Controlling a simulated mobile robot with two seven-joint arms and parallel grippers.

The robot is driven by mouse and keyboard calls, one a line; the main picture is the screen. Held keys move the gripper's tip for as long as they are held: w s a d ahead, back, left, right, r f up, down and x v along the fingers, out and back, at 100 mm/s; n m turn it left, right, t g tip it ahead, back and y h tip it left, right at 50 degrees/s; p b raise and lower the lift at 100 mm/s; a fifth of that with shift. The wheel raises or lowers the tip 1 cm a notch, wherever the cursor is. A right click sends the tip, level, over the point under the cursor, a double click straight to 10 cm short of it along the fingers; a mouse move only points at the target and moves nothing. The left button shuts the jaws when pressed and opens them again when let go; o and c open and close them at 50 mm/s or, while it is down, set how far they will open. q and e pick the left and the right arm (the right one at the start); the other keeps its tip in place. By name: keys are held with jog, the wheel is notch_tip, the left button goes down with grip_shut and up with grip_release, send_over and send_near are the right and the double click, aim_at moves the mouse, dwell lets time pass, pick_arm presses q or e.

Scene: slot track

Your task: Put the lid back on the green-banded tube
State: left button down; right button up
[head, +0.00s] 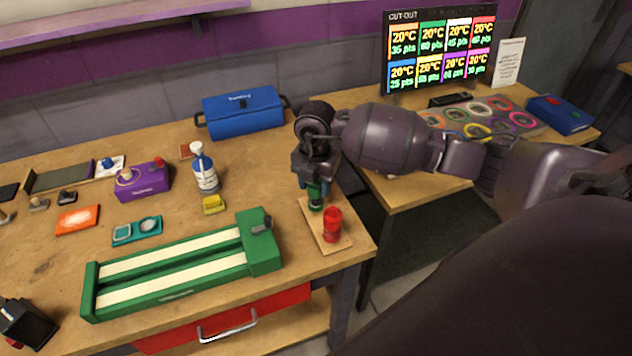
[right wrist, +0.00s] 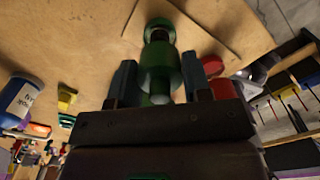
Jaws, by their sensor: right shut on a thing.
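My right gripper (head: 314,186) points down over the small wooden board (head: 310,228) at the table's right end. It is shut on a green lid, which shows between the fingers in the right wrist view (right wrist: 158,68). Just below the lid is the green-banded tube (head: 316,206), which also shows beyond the lid in the right wrist view (right wrist: 157,30). I cannot tell whether lid and tube touch. A red tube (head: 331,224) stands beside it on the board.
A green two-slot track (head: 180,270) lies left of the board. A yellow block (head: 213,204), a blue-labelled bottle (head: 204,168) and a blue box (head: 242,112) stand behind it. The table's front edge is close to the board.

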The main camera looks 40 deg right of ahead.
dwell(0.3)
jog(key=o, duration=1)
jog(key=shift+c, duration=0.2)
jog(key=o, duration=0.5)
jog(key=shift+r, duration=0.15)
jog(key=shift+r+p, duration=1.35)
jog(key=shift+r, duration=0.45)
jog(key=shift+r+p, duration=0.75)
jog(key=shift+r, duration=0.25)
jog(key=shift+r+p, duration=0.4)
jog(key=shift+r, duration=0.2)
